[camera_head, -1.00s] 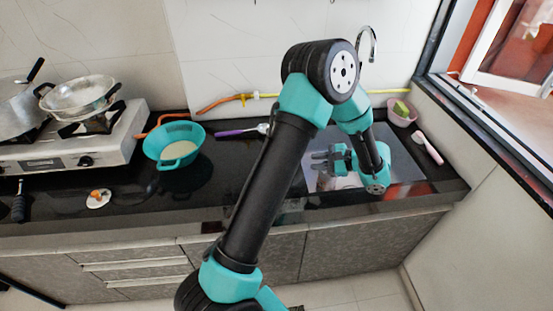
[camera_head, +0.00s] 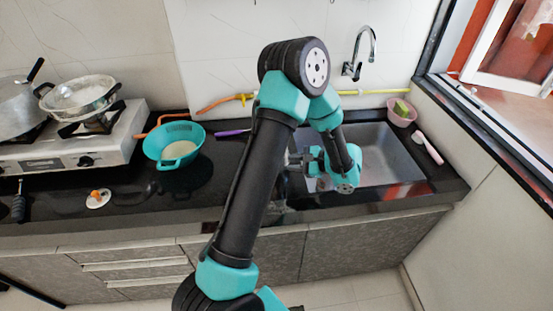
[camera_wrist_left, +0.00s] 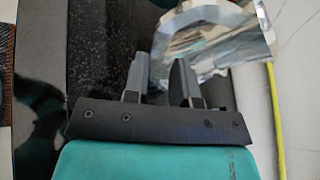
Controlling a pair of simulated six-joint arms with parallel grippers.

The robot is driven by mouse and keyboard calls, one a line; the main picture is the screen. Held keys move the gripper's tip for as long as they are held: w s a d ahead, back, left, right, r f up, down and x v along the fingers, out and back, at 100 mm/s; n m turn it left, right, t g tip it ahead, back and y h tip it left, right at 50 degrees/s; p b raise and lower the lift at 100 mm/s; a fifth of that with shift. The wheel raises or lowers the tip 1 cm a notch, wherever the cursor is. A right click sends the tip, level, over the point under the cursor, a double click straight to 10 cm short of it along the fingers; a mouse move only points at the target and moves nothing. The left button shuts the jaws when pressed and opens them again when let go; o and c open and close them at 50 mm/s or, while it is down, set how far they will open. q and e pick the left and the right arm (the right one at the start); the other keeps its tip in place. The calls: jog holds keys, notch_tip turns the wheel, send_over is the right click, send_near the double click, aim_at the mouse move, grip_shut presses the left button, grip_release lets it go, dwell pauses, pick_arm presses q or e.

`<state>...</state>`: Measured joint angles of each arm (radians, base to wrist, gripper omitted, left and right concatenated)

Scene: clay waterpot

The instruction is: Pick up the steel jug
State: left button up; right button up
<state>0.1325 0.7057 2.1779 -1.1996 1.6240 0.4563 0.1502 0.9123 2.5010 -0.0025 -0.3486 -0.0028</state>
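The steel jug is not clear in the head view; my left arm covers that part of the counter. In the left wrist view, a shiny, curved steel surface, which looks like the jug (camera_wrist_left: 215,38), fills the upper middle and right. My left gripper (camera_head: 291,160) is above the counter at the sink's left end, its fingers pointing left. In the left wrist view the gripper (camera_wrist_left: 161,62) has its fingers apart with nothing clearly held between them. The steel surface lies just beyond the fingertips, mostly to the right. I cannot tell whether they touch. My right gripper is not in view.
The sink (camera_head: 385,155) with its tap (camera_head: 360,50) is right of the gripper. A teal colander (camera_head: 173,146) and a stove (camera_head: 75,145) with pans are left. A pink bowl (camera_head: 402,113) stands at the back right. A yellow hose (camera_head: 375,92) runs along the wall.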

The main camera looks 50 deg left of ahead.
pick_arm(q)
jog(key=x, duration=0.4)
jog(key=shift+f, duration=0.1)
dwell(0.3)
grip_shut()
